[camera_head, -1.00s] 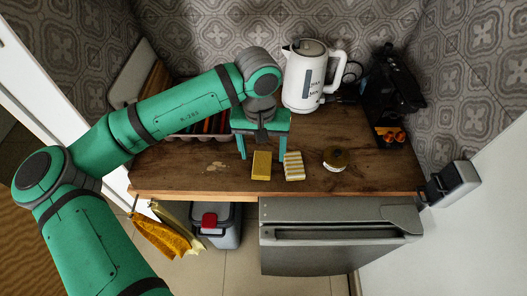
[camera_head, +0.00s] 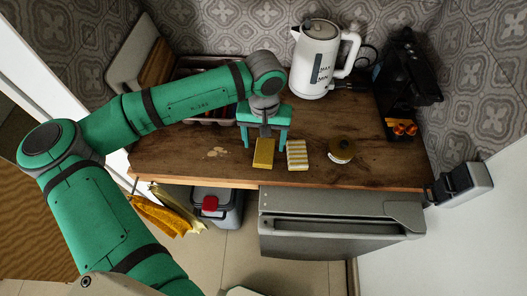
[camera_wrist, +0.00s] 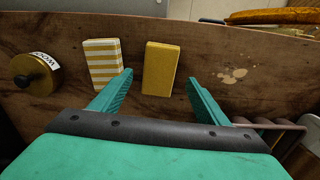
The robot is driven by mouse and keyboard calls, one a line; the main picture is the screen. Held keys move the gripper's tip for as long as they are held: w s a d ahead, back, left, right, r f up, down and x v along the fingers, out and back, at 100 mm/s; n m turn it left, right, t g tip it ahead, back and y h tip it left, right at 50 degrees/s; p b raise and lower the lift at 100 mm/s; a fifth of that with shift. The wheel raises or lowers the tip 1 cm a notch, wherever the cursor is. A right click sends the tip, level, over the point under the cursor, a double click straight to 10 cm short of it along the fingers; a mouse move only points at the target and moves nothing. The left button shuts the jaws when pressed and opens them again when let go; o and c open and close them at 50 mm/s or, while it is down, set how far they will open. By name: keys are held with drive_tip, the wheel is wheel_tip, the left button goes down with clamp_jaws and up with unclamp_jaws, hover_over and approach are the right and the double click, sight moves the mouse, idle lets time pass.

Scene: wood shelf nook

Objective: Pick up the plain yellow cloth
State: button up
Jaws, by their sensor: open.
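The plain yellow cloth (camera_head: 264,152) is a small folded block on the wooden counter. In the wrist view the cloth (camera_wrist: 160,69) lies ahead of my fingertips and between their lines. A yellow-and-white striped cloth (camera_head: 297,155) lies just to its right in the head view, and to its left in the wrist view (camera_wrist: 103,64). My gripper (camera_head: 265,130) is open and empty, its two teal fingers (camera_wrist: 160,80) spread wider than the plain cloth. In the head view it is above and behind the plain cloth. I cannot tell if a finger touches anything.
A round brass-coloured jar (camera_head: 341,150) stands right of the striped cloth. A white kettle (camera_head: 316,62) and a black coffee machine (camera_head: 402,85) stand behind. Yellow cloths hang (camera_head: 160,215) below the counter's front edge (camera_head: 230,183). Bare wood (camera_head: 185,150) lies left, with pale stains.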

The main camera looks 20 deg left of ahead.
sight(264, 150)
drive_tip(key=shift+f, duration=1.8)
drive_tip(key=c, duration=1.1)
drive_tip(key=shift+r, duration=0.1)
drive_tip(key=shift+r, duration=0.2)
drive_tip(key=s+a+r, duration=0.3)
drive_tip(key=r, duration=0.1)
drive_tip(key=s+a+r, duration=0.2)
drive_tip(key=s+r, duration=0.2)
drive_tip(key=s+a+r, duration=0.3)
drive_tip(key=s+r, duration=0.1)
drive_tip(key=shift+s+a+r, duration=0.1)
drive_tip(key=shift+a+r, duration=0.1)
drive_tip(key=shift+a, duration=0.1)
